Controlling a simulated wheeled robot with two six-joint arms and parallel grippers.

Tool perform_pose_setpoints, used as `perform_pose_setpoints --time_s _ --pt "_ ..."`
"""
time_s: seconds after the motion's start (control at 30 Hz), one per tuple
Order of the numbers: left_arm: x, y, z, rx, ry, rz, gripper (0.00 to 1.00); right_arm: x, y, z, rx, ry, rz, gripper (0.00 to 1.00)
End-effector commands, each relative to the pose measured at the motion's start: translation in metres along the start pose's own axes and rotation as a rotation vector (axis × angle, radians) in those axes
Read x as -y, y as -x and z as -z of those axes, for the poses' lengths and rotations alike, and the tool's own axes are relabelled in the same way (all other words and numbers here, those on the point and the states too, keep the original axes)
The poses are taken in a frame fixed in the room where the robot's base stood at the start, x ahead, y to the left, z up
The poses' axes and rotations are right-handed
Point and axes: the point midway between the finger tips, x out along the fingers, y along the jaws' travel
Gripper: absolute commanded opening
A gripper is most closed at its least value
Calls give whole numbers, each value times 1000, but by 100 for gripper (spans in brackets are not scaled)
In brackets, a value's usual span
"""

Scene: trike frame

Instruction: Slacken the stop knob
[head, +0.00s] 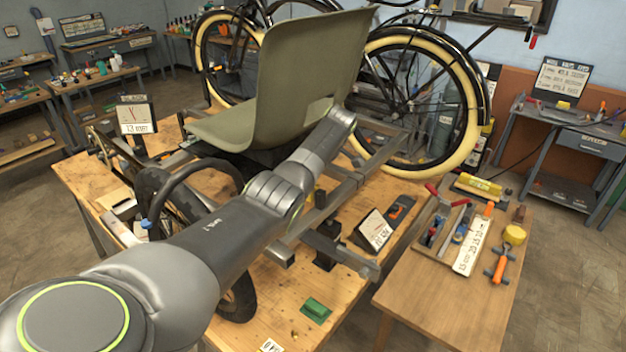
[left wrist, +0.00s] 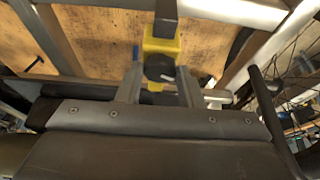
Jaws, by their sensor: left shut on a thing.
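In the left wrist view, a round black knob (left wrist: 159,68) sits on a yellow block (left wrist: 163,46), which is on a dark upright bar (left wrist: 166,12). My left gripper (left wrist: 159,84) has one finger on each side of the knob and is shut on it. In the head view, my left arm crosses from the lower left to the trike frame (head: 345,190) beside the green seat (head: 308,75). The knob and my left fingertips cannot be made out there. My right gripper is in neither view.
The frame stands on a wooden bench (head: 275,290) with a black-tyred wheel (head: 237,295) and a green block (head: 315,310). A large cream-tyred wheel (head: 462,150) stands behind. A side table (head: 425,300) at the right carries a tool tray (head: 433,243) and an orange-handled tool (head: 500,262).

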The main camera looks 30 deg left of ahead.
Motion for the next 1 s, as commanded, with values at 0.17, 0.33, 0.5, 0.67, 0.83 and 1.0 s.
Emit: perform_pose_setpoints --time_s 0.17,0.33,0.5,0.67,0.83,1.0 --pt "0 -2 -1 2 57 26 11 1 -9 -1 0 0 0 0" --pt "0 -1 -1 2 84 38 11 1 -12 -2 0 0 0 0" --pt "0 -1 0 2 90 40 11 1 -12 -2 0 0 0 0" --pt "0 -1 0 2 89 40 11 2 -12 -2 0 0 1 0" --pt "0 -1 0 2 89 40 42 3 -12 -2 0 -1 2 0" --pt "-1 -1 0 1 89 39 55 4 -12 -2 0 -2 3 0"
